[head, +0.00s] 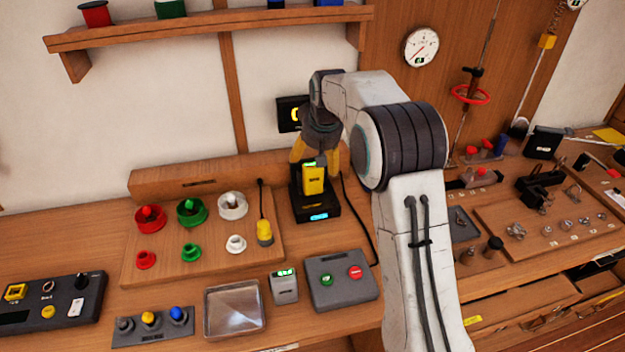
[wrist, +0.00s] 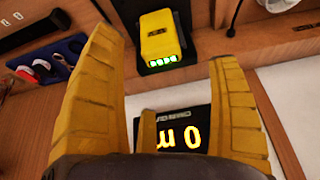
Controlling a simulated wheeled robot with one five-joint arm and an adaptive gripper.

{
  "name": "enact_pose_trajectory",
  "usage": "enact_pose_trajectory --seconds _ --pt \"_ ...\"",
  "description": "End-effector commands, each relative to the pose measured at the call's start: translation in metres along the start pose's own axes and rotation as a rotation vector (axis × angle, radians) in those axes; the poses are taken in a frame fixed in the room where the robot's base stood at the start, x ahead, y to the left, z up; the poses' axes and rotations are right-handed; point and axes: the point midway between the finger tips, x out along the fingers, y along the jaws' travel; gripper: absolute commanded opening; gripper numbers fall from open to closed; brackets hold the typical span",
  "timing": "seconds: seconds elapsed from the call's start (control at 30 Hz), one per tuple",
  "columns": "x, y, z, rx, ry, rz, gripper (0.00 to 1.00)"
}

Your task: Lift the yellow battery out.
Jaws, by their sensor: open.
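The yellow battery (head: 314,181) stands upright in a black charger (head: 321,212) with a lit blue display, at the back of the bench. My gripper (head: 315,159) is above the battery, its yellow fingers spread and pointing down. In the wrist view the battery (wrist: 156,36) shows beyond the open fingers, between their tips, with a row of green lights on it. The fingers hold nothing. Whether a fingertip touches the battery cannot be told. The battery's lower part is hidden in the charger.
A black display (head: 290,114) is on the wall behind my gripper. A grey button box (head: 341,281) stands in front.

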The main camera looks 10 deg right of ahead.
Motion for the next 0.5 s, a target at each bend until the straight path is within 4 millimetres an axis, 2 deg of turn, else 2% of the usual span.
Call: enact_pose_trajectory --seconds 0.5 --pt "0.043 0.0 -0.006 0.0 -0.003 0.0 0.82"
